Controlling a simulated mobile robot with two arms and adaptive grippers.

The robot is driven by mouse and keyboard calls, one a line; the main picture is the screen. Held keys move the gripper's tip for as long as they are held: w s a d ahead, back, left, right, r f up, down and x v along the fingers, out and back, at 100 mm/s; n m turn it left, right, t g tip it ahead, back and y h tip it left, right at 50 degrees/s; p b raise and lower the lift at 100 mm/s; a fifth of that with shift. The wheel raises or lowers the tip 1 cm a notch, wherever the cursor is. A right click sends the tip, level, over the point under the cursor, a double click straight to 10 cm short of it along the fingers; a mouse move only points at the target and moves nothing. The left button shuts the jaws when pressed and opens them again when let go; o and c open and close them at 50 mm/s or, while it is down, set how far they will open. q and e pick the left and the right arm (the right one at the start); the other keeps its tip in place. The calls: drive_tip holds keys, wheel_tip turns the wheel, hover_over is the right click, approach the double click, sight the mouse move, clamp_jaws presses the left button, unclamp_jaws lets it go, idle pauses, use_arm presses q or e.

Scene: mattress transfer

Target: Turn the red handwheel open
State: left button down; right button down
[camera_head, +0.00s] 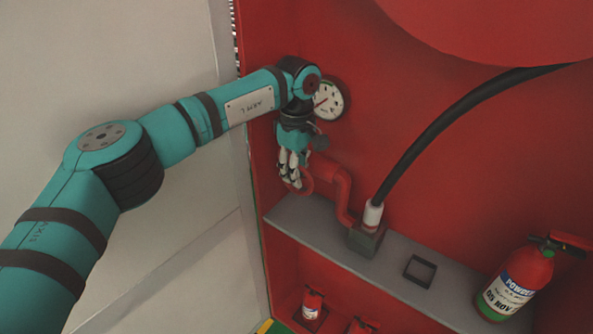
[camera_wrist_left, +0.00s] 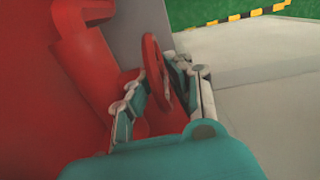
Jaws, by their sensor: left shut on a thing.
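The red handwheel (camera_head: 304,183) is on the red pipe (camera_head: 342,186) at the left side of the red cabinet. In the left wrist view the red handwheel (camera_wrist_left: 153,68) shows as an upright ring seen nearly edge-on. My left gripper (camera_head: 291,176) reaches down to it from above. In the left wrist view the fingers of my left gripper (camera_wrist_left: 160,92) lie on both sides of the rim and are shut on it. The fingers hide part of the wheel. My right gripper is in neither view.
A pressure gauge (camera_head: 328,100) is on the back wall, close to my left wrist. A grey shelf (camera_head: 318,232) carries a black hose (camera_head: 440,118) with a white fitting (camera_head: 373,214), a dark square frame (camera_head: 419,270) and a fire extinguisher (camera_head: 518,280). Smaller extinguishers (camera_head: 312,302) stand below.

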use_arm(q)
drive_tip(key=t+y+b, duration=0.1)
drive_tip(key=t+y, duration=0.1)
drive_tip(key=shift+s+d+f+y+b, duration=0.1)
drive_tip(key=shift+s+d+y+b, duration=0.1)
drive_tip(key=shift+d+y+b, duration=0.15)
drive_tip(key=shift+s+d+t+y+b, duration=0.1)
drive_tip(key=shift+t+y+b, duration=0.4)
drive_tip(key=shift+y, duration=0.25)
drive_tip(key=shift+s+d+t+y+b, duration=0.1)
drive_tip(key=shift+t+y+b, duration=0.4)
drive_tip(key=shift+y, duration=0.2)
drive_tip(key=c, duration=1.3)
unclamp_jaws()
drive_tip(key=v, duration=0.7)
drive_tip(key=shift+s+d, duration=0.1)
drive_tip(key=shift+d, duration=0.1)
